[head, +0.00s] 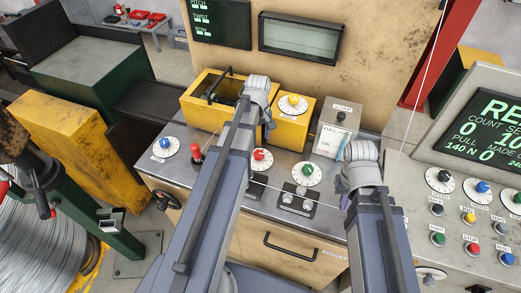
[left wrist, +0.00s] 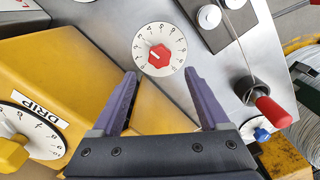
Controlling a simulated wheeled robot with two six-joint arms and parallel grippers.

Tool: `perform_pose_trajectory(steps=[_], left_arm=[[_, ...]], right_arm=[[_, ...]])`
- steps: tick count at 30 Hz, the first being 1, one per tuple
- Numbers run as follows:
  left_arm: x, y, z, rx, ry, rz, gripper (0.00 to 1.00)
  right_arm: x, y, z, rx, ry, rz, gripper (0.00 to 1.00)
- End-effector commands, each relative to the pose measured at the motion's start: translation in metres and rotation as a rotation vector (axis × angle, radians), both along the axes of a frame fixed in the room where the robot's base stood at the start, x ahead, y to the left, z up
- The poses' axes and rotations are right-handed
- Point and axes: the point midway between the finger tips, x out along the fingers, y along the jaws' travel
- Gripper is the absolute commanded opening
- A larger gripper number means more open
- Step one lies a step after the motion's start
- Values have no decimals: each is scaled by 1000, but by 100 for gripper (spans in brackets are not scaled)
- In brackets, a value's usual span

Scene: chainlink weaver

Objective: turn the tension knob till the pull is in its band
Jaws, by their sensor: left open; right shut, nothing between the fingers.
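The red knob (left wrist: 159,56) sits on a white numbered dial ahead of my left fingertips in the left wrist view. Its pale mark points roughly to the left. The knob also shows in the head view (head: 259,155), beside my left arm. I cannot read a tension label on it. My left gripper (left wrist: 160,74) is open, its fingers spread to either side of the dial's lower edge, not closed on the knob. In the head view its fingers are hidden. The screen (head: 487,120) reads PULL 140 N. My right gripper's fingers are out of sight.
Near the red knob are a green knob (head: 307,173), a blue knob (head: 164,143), a red-handled lever (head: 196,153) and a yellow DRIP knob (left wrist: 12,153) on a yellow housing (left wrist: 80,75). A button console (head: 455,205) stands at the right, a wire spool (head: 40,240) at the left.

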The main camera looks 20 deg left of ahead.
Motion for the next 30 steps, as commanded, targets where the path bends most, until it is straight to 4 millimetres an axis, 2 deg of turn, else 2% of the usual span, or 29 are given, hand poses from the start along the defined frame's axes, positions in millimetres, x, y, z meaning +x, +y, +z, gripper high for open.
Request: perform_pose_trajectory(steps=[8,18,23,30], left_arm=[[0,-1,-26,0,0,-2,78],[0,-1,-68,0,0,-3,78],[0,-1,-76,0,0,-4,78],[0,-1,-75,0,0,-4,78]], right_arm=[[0,0,-26,0,0,-1,0],[0,0,-68,0,0,-2,0],[0,0,-76,0,0,-3,0],[0,0,-76,0,0,-2,0]])
